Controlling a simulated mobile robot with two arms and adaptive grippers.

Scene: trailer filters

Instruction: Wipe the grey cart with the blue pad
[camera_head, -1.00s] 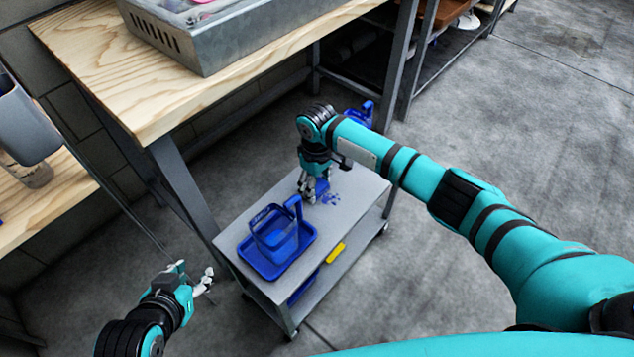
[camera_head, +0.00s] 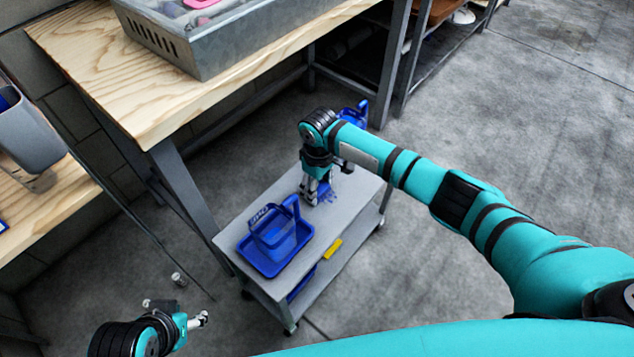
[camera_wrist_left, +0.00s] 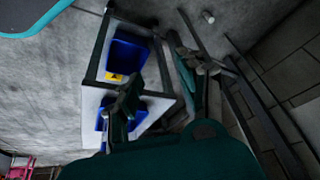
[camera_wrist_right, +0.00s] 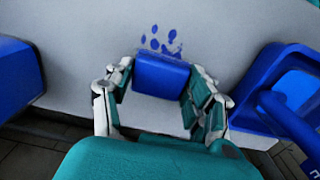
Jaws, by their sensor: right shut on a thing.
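The grey cart (camera_head: 345,212) stands on the floor below the workbench. My right gripper (camera_head: 318,198) is over its top and shut on the blue pad (camera_wrist_right: 162,77). The pad shows between both fingers in the right wrist view, close to the cart top; I cannot tell if it touches. Several small blue spots (camera_wrist_right: 160,42) mark the cart top just beyond the pad, and they show partly beside the gripper in the head view (camera_head: 331,196). My left gripper (camera_head: 178,316) is open and empty, left of the cart and away from it.
A blue tray with an upright-handled container (camera_head: 262,262) occupies the cart's near end. Another blue item (camera_head: 355,112) is partly hidden behind my right arm. A small cylinder (camera_head: 178,279) lies on the floor. Open floor lies right.

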